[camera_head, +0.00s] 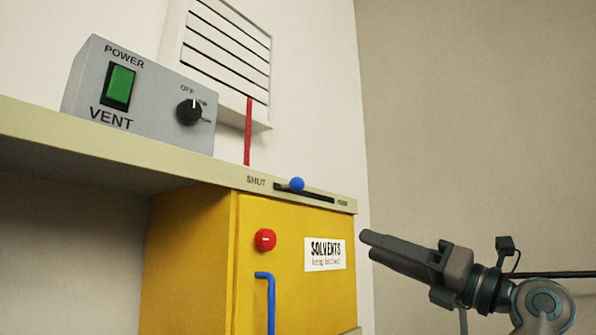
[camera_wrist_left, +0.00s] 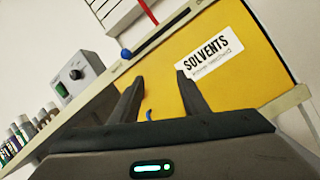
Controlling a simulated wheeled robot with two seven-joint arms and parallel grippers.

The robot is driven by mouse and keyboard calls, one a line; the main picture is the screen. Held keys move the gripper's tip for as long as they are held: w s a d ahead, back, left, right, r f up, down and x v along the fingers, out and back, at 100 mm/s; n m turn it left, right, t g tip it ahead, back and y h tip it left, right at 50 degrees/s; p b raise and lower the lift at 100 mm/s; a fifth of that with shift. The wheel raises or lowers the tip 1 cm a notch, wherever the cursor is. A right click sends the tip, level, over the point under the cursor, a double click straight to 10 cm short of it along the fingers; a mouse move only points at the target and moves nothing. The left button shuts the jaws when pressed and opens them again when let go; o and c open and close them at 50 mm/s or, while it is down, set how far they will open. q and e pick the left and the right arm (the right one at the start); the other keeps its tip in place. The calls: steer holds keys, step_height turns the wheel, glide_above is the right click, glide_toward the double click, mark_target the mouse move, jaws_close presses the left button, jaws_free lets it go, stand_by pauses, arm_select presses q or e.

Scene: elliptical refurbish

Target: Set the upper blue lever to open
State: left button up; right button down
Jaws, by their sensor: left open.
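The upper blue lever (camera_head: 297,184) is a round blue knob in a dark slot on the shelf's front edge. It sits left of the slot's middle, nearer the SHUT label (camera_head: 256,181); the label at the right end is too small to read. The knob also shows in the left wrist view (camera_wrist_left: 126,54), up and left of the fingers. My left gripper (camera_head: 367,244) is right of the yellow cabinet, lower than the knob and apart from it. In the left wrist view its fingers (camera_wrist_left: 159,75) are spread with nothing held between them. My right gripper is not visible.
The yellow cabinet (camera_head: 190,270) under the shelf (camera_head: 90,140) bears a red knob (camera_head: 265,240), a bent blue handle (camera_head: 270,300) and a SOLVENTS label (camera_head: 325,254). A grey VENT box (camera_head: 150,125) stands on the shelf. A red rod (camera_head: 248,130) rises behind the slot. Several bottles (camera_wrist_left: 22,130) stand at left.

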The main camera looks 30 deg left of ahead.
mark_target(302, 183)
arm_select(q)
steer(key=s+d+r+t+h+p, duration=0.1)
steer(key=s+r+h, duration=0.1)
steer(key=s+r, duration=0.3)
steer(key=s+d+r+n+t+h+p, duration=0.1)
steer(key=s+d+r+t+h, duration=0.1)
steer(key=s+r, duration=0.3)
step_height(302, 183, up, 2)
steer(key=shift+r+h, duration=0.15)
steer(key=shift+h, duration=0.25)
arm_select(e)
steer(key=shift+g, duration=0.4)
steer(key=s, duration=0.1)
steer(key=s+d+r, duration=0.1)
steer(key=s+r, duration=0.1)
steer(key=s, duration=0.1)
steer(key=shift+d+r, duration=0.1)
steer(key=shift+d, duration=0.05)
arm_select(q)
steer(key=shift+a+p, duration=0.15)
steer(key=shift+p, duration=0.2)
steer(key=p+x, duration=0.7)
steer(key=x, duration=0.9)
steer(key=shift+a, duration=0.25)
steer(key=shift+w+a+p, duration=0.2)
steer(key=shift+a+p, duration=0.15)
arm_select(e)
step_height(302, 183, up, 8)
